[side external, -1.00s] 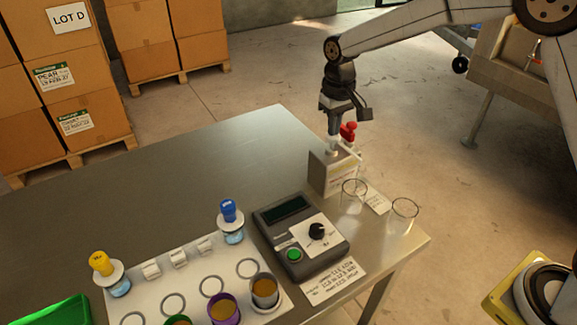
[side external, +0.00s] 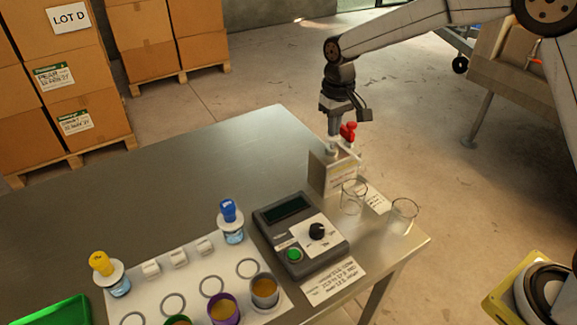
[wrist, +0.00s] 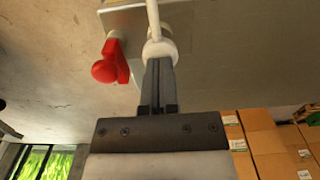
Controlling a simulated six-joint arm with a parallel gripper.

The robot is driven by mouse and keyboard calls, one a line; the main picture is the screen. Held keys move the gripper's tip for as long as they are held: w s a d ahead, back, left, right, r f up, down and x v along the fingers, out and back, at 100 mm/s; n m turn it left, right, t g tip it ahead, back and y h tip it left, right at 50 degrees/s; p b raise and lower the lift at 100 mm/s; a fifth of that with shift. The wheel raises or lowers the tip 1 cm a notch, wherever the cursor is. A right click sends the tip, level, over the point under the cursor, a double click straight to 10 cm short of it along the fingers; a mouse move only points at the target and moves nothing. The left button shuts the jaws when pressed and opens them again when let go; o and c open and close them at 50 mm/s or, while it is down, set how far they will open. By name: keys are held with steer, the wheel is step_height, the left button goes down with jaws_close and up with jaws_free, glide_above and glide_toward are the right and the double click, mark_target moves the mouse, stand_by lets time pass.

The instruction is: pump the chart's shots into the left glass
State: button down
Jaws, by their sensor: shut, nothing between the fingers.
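My gripper (side external: 333,136) is shut and points down over the white pump head (side external: 331,150) of a grey box-shaped dispenser (side external: 326,178). In the wrist view the closed fingertips (wrist: 158,64) meet the white pump head (wrist: 160,46) and seem to touch it. A red-topped part (side external: 348,132) stands beside the pump and also shows in the wrist view (wrist: 108,68). The left glass (side external: 353,198) stands in front of the dispenser; another glass (side external: 403,216) stands to its right. Both are clear; I cannot tell any contents. A card (side external: 377,201) lies between them, too small to read.
A grey device (side external: 300,236) with a dial and green button sits left of the glasses, with a printed sheet (side external: 334,282) before it. A white board (side external: 200,270) with cups and two bottles lies front left. The metal table's (side external: 200,170) back left is clear.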

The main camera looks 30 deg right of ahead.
steer(key=shift+r, duration=1.3)
steer(key=shift+r, duration=0.2)
steer(key=shift+r, duration=2.8)
steer(key=shift+s, duration=0.1)
steer(key=s+d+f+t, duration=0.1)
steer(key=s+f, duration=0.3)
steer(key=s, duration=0.3)
steer(key=s+d+f, duration=0.2)
steer(key=s+f, duration=0.2)
steer(key=s, duration=0.3)
steer(key=s+d+f+t, duration=0.1)
steer(key=s+f, duration=0.3)
steer(key=s, duration=0.4)
steer(key=shift+s+d+t, duration=0.1)
steer(key=shift+d+t, duration=0.2)
steer(key=shift+d, duration=0.45)
